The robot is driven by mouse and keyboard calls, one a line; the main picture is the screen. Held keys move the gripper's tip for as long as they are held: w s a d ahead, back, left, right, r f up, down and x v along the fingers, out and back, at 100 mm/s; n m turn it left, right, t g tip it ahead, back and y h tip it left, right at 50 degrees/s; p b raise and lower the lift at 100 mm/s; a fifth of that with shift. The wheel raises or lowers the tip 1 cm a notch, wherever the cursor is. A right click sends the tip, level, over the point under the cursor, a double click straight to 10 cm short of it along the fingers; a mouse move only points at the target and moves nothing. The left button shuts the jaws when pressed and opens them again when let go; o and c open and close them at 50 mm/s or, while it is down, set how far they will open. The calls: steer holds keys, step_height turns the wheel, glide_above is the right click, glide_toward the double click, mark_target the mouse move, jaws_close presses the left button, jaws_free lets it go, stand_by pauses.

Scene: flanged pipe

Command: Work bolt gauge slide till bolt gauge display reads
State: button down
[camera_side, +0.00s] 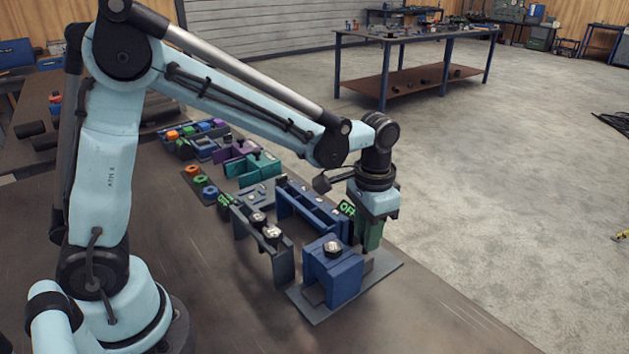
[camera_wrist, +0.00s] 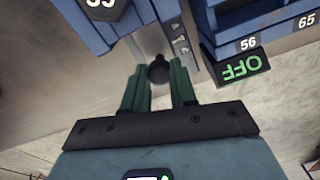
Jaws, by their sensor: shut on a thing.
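In the side view my gripper (camera_side: 368,238) points down at the right end of the blue fixtures, with its fingers partly hidden. In the wrist view the green fingers (camera_wrist: 160,86) stand on either side of a dark round knob (camera_wrist: 158,71) and are shut on it. I take this knob to be the slide's handle; the slide itself is hard to make out. A green-lettered display (camera_wrist: 241,68) reads OFF, upside down in the wrist view, beside labels 56 and 65.
A blue block (camera_side: 338,273) with a hex-topped piece stands on a grey plate (camera_side: 385,283) in front of my gripper. A long blue rack (camera_side: 305,207) lies behind it. A dark rack (camera_side: 260,240) with another OFF display (camera_side: 223,199) stands left. Bare tabletop lies in front.

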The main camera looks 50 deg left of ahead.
steer(key=c, duration=0.9)
jaws_free()
steer(key=shift+r, duration=0.1)
step_height(320, 180, up, 12)
